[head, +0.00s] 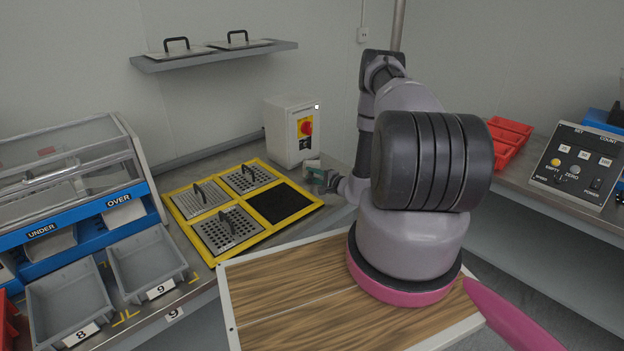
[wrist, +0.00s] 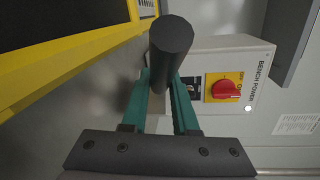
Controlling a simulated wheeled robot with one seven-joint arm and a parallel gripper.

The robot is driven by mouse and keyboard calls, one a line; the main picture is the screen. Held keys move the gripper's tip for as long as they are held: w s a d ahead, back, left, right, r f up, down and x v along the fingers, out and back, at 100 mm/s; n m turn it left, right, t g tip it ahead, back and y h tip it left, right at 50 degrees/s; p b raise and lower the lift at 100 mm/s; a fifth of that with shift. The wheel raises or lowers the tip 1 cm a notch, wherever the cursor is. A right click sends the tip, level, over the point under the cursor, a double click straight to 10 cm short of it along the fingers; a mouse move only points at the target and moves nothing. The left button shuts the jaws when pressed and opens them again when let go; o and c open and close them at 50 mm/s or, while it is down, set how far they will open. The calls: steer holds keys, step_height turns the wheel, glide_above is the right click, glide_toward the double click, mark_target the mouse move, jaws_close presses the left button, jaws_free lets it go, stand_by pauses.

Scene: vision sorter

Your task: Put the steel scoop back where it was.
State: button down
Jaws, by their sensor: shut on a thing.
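My gripper (head: 318,177) is beside the grey power box, near the back right corner of the yellow-framed tray. In the wrist view, its two green fingers (wrist: 172,95) are shut on a thick, dark round handle (wrist: 171,38), which I take to be the steel scoop's. The handle's end faces the camera, and the scoop's metal part is mostly hidden. In the head view, a small pale grey piece (head: 312,164) shows just above the fingers; I cannot tell its full shape.
The yellow-framed tray (head: 268,232) holds perforated plates with handles and one black square (head: 279,202). The bench power box (head: 291,130) with a red knob stands close to my gripper. Grey bins (head: 148,264) stand at left. A wooden-topped surface (head: 290,295) lies in front.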

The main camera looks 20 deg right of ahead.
steer(key=shift+f, duration=0.75)
steer(key=shift+f, duration=0.15)
steer(key=c, duration=0.7)
jaws_free()
